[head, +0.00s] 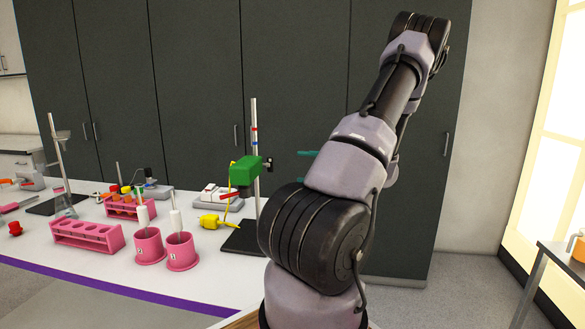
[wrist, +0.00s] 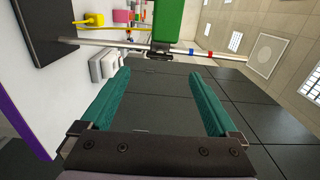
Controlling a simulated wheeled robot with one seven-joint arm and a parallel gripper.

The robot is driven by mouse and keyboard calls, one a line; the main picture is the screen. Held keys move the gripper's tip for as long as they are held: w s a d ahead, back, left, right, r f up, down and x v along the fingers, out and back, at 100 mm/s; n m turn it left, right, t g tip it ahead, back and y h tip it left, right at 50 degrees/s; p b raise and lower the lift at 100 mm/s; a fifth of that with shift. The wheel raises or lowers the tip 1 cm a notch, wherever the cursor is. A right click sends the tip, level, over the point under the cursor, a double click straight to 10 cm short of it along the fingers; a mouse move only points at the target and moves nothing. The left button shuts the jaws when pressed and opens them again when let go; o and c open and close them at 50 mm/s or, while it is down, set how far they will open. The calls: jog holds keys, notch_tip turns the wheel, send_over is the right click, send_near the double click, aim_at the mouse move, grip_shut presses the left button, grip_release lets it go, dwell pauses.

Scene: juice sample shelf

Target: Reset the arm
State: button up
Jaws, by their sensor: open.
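My arm (head: 345,170) rises from the bottom of the head view and reaches up, bent, at the right of the lab bench. My gripper (wrist: 163,82) shows in the wrist view with its two teal fingers spread apart and nothing between them. In the head view only small teal finger parts (head: 307,153) show left of my arm; the rest of the gripper is hidden behind it. Beyond the fingers in the wrist view are dark cabinet doors and a green clamp block.
The white bench (head: 100,262) holds a pink rack (head: 88,236), two pink cups (head: 180,252), and a metal stand (head: 254,150) with a green block (head: 243,171), close left of my arm. Dark cabinets (head: 190,100) stand behind. A side table (head: 560,262) is at right; floor between looks clear.

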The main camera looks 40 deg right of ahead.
jog(key=shift+s+d, duration=0.25)
jog(key=shift+s, duration=0.05)
dwell(0.4)
jog(key=a+r+n+g+h, duration=0.2)
jog(key=a+r+g, duration=0.25)
jog(key=a, duration=0.65)
jog(key=a+r+n+g+h, duration=0.25)
jog(key=a+g, duration=0.35)
jog(key=a, duration=0.5)
jog(key=s+a+r+t+h, duration=0.4)
jog(key=s+a+r+h, duration=0.1)
jog(key=s+a+r, duration=0.6)
jog(key=shift+a+r+n, duration=0.25)
jog(key=shift+r+n, duration=0.1)
jog(key=shift+n, duration=0.1)
jog(key=shift+s+h, duration=0.1)
jog(key=shift+h, duration=0.15)
